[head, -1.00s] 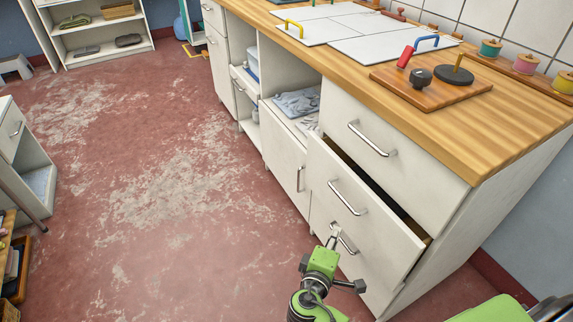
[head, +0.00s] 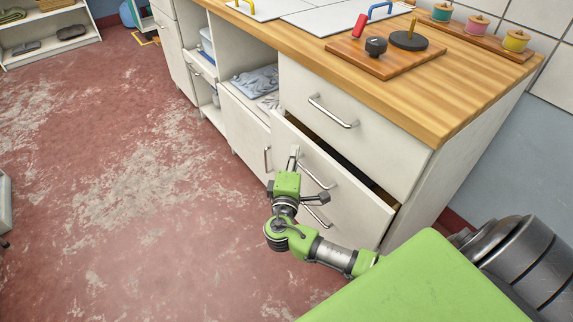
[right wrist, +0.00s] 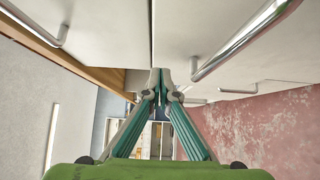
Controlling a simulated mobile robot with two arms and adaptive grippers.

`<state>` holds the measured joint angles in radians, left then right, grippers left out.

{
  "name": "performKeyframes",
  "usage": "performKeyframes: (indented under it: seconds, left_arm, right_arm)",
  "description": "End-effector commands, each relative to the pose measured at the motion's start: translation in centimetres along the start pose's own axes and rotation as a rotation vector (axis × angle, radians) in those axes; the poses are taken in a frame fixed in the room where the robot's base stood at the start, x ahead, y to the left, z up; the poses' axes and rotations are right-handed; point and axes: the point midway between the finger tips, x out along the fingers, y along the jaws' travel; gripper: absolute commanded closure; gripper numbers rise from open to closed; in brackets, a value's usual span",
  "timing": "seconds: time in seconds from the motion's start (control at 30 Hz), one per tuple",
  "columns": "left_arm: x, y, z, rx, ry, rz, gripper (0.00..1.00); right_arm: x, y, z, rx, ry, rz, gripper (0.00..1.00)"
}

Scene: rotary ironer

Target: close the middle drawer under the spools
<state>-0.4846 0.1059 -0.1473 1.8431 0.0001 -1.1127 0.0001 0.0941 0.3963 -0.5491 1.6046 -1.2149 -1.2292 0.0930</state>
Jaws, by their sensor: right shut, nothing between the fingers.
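The middle drawer (head: 352,212) is white with a bar handle (head: 318,174). It stands partly open, with a dark gap along its top edge below the closed top drawer (head: 350,133). My right gripper (head: 295,152) is shut and empty, at the left part of the middle drawer's front, left of the handle. In the right wrist view the shut fingertips (right wrist: 160,74) are close to the drawer front (right wrist: 200,20); whether they touch is unclear. Teal (head: 442,12), pink (head: 478,24) and yellow (head: 515,40) spools stand on the worktop. My left gripper is out of view.
A lower drawer handle (head: 317,217) shows partly behind my arm. An open compartment with grey cloth (head: 255,80) is to the left. A wooden board with knobs (head: 385,55) lies on the worktop (head: 430,100). The red floor (head: 130,200) at left is clear.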

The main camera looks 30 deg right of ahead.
Motion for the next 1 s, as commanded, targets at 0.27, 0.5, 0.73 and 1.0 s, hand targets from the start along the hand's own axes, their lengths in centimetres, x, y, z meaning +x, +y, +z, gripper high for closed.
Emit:
performKeyframes:
  seconds: [0.27, 0.5, 0.73, 1.0]
  left_arm:
    - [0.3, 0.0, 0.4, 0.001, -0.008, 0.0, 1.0]
    - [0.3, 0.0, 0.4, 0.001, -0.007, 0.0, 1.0]
    - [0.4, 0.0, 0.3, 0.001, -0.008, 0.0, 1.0]
    - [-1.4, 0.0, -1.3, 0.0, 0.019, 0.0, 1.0]
  right_arm:
    - [1.3, 0.0, 1.3, 0.001, 0.002, -0.001, 1.0]
    - [1.3, 0.0, 1.3, 0.001, 0.001, -0.001, 1.0]
    - [2.4, -0.2, 2.5, -0.001, -0.001, -0.001, 1.0]
    - [4.7, 0.0, 4.8, 0.002, -0.001, 0.0, 1.0]
